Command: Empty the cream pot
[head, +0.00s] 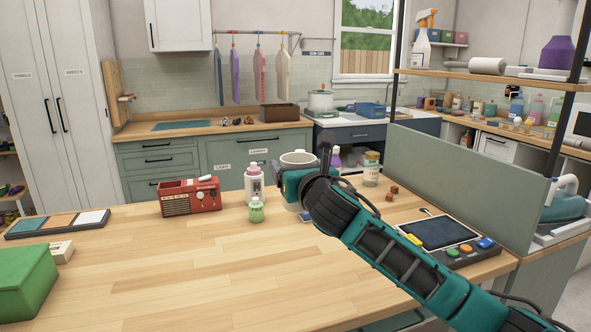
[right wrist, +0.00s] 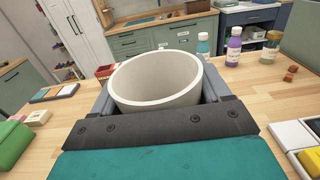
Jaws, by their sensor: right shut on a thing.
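The cream pot (head: 299,158) is held over the far side of the wooden table by my right gripper (head: 296,182). In the right wrist view the cream pot (right wrist: 150,100) sits between the two fingers, and my right gripper (right wrist: 165,98) is shut on it. Its round mouth faces up, roughly level. Only the bare inner wall shows; the bottom is hidden, so I cannot tell whether anything lies inside. I cannot tell whether its base touches the table. My left gripper is in neither view.
A pink-and-white bottle (head: 254,182), a green bottle (head: 257,210) and a red radio (head: 190,196) stand left of the pot. A jar (head: 371,168), small brown cubes (head: 391,193) and a dark-screened panel (head: 436,232) are right. The table's front middle is clear.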

